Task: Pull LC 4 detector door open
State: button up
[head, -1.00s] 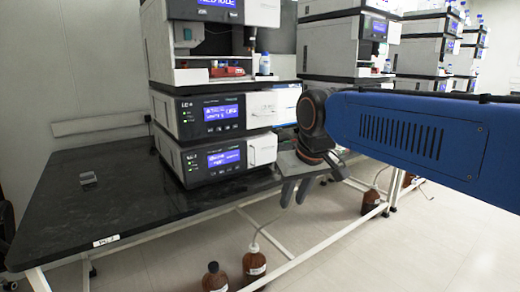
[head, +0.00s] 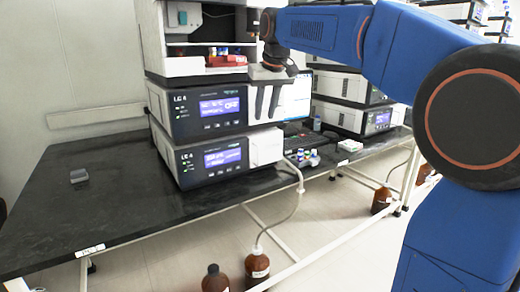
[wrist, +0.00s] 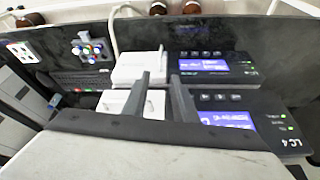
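The LC 4 stack stands on the black bench. Its upper display module (head: 197,109) and lower display module (head: 215,160) each have a blue screen and a white front panel at the right. The lower white panel (head: 266,149) looks closed, and it shows in the wrist view (wrist: 140,69). My gripper (head: 266,114) hangs in front of the upper module's right side, fingers pointing down, partly hiding its white panel. In the wrist view my gripper (wrist: 160,77) has its fingers apart, with the upper white panel (wrist: 118,103) behind them. Contact cannot be told.
A sample module (head: 190,64) with an open bay sits above. Brown bottles (head: 257,265) stand below with a tube.

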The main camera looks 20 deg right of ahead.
aim_at(258, 148)
jog(key=x, duration=1.7)
jog(key=shift+c, duration=0.6)
grip_shut()
dwell(0.5)
